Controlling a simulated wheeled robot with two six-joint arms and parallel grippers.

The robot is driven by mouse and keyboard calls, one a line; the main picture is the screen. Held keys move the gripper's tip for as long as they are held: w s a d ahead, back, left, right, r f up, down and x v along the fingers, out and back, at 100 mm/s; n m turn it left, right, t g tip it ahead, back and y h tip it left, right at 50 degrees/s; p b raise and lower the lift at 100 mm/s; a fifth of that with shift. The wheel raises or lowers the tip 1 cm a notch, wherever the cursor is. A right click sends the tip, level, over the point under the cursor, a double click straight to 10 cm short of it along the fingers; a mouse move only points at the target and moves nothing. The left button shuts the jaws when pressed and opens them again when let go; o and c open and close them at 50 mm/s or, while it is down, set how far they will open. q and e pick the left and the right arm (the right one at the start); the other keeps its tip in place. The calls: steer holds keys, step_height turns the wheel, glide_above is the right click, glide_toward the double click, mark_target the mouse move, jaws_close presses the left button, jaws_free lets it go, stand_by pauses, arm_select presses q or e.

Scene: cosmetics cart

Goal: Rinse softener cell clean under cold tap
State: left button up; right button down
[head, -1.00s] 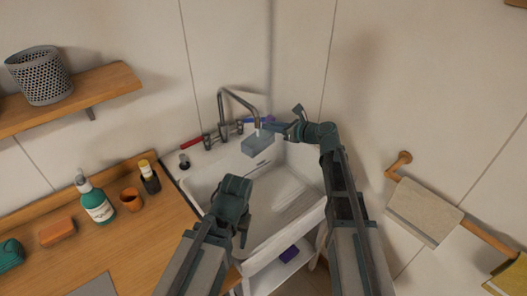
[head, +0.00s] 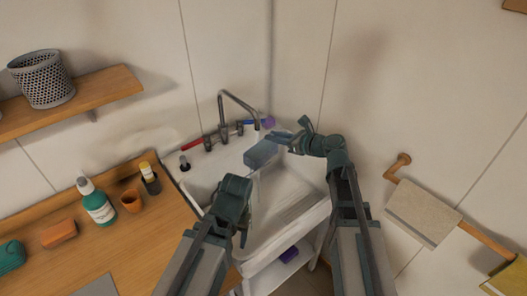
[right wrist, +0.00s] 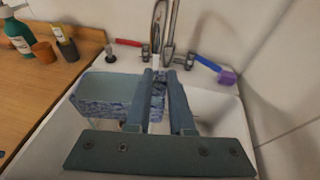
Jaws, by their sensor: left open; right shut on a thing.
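The softener cell, a blue-grey box (head: 262,153), is held tilted above the sink basin (head: 290,205), just below and in front of the tap spout (head: 240,100). My right gripper (head: 281,138) is shut on its edge. In the right wrist view the cell (right wrist: 105,85) shows a pale top and a mottled blue side, left of the fingers (right wrist: 160,100). The tap has a red lever (head: 192,144) on the left and a blue lever (head: 248,122) on the right. I cannot tell whether water runs. My left gripper (head: 242,228) is open and empty over the sink's near left side.
A wooden counter (head: 150,235) at left bears a green bottle (head: 98,205), an orange cup (head: 131,201), a dark holder (head: 151,184) and an orange block (head: 58,234). A purple item (head: 268,122) sits behind the sink. A towel (head: 424,212) hangs on a rail at right.

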steer(key=s+a+r+p, duration=0.1)
steer(key=s+r+p, duration=0.2)
steer(key=r+p, duration=0.1)
steer(key=shift+s+a+r, duration=0.3)
steer(key=shift+s+r, duration=0.05)
steer(key=shift+r, duration=0.15)
stand_by(0.4)
